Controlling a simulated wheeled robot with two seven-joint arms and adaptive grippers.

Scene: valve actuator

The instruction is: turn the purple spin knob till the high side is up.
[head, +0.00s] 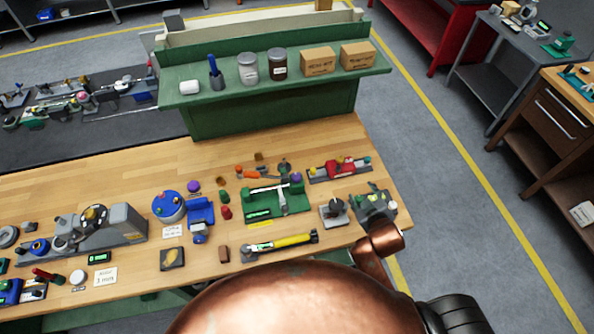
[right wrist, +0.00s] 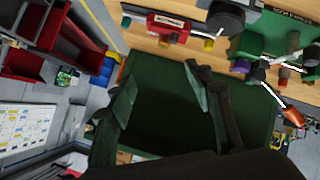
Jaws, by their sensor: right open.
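A small purple knob (head: 297,176) sits at the back right end of a green fixture (head: 262,212) on the wooden bench. The purple part also shows at the right in the right wrist view (right wrist: 242,66). Which side of it is high is too small to tell. Another purple round piece (head: 194,186) stands farther left, by a blue round device. My right gripper (head: 371,194) is open and empty near the bench's right edge, right of the knob and apart from it. Its two fingers (right wrist: 160,78) are spread in the right wrist view. My left gripper is not in view.
A red device (head: 345,168) lies behind and right of the fixture. A dial on a base (head: 335,210) stands between the fixture and my right gripper. A yellow cylinder (head: 285,243) lies in front. A green shelf (head: 290,83) with jars and boxes stands behind.

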